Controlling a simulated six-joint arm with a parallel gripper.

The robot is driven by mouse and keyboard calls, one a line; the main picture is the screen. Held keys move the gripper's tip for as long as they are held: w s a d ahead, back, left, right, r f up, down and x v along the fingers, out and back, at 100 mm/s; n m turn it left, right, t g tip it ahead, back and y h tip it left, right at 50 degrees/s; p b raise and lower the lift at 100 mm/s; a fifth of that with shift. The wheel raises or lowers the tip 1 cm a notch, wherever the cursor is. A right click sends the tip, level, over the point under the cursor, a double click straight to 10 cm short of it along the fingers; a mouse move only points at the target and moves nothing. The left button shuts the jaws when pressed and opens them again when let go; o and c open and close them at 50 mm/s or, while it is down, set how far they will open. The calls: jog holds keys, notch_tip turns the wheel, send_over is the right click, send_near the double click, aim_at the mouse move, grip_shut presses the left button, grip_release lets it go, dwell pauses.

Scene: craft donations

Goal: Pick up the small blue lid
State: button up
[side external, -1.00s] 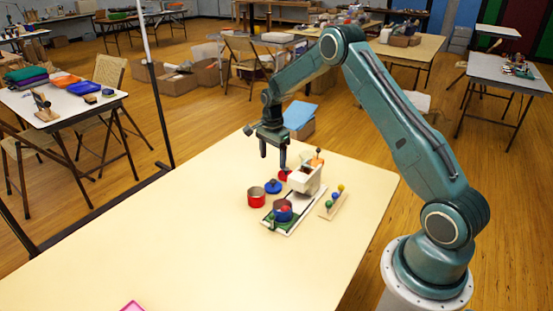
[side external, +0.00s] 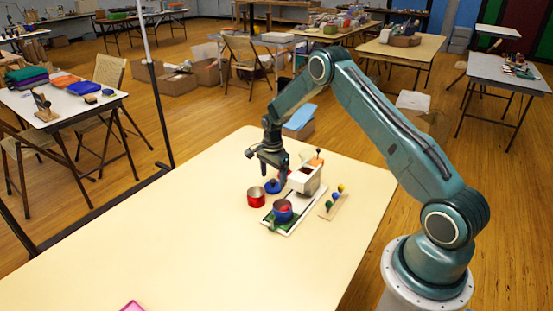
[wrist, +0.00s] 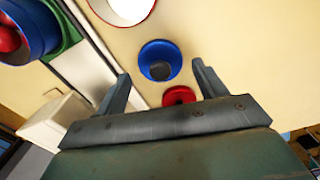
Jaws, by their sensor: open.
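The small blue lid (side external: 272,187) lies on the table beside a red cup; in the wrist view it is a round blue disc (wrist: 148,56) with a dark middle. My gripper (side external: 273,171) is open and empty above the table, close to the lid. In the wrist view the lid shows just beyond and between the open fingertips of my gripper (wrist: 162,80), apart from both. A red lid (wrist: 176,94) lies nearer my palm, partly hidden by it.
The red cup (side external: 256,199) stands left of the lid. A white tray with green (side external: 272,224) carries a blue cup (side external: 282,213) with something red in it. A white box (side external: 304,183) and a rack of coloured balls (side external: 331,208) stand right.

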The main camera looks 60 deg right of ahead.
aim_at(273, 185)
jog(key=shift+f, duration=1.45)
jog(key=shift+c, duration=0.4)
jog(key=c, duration=0.6)
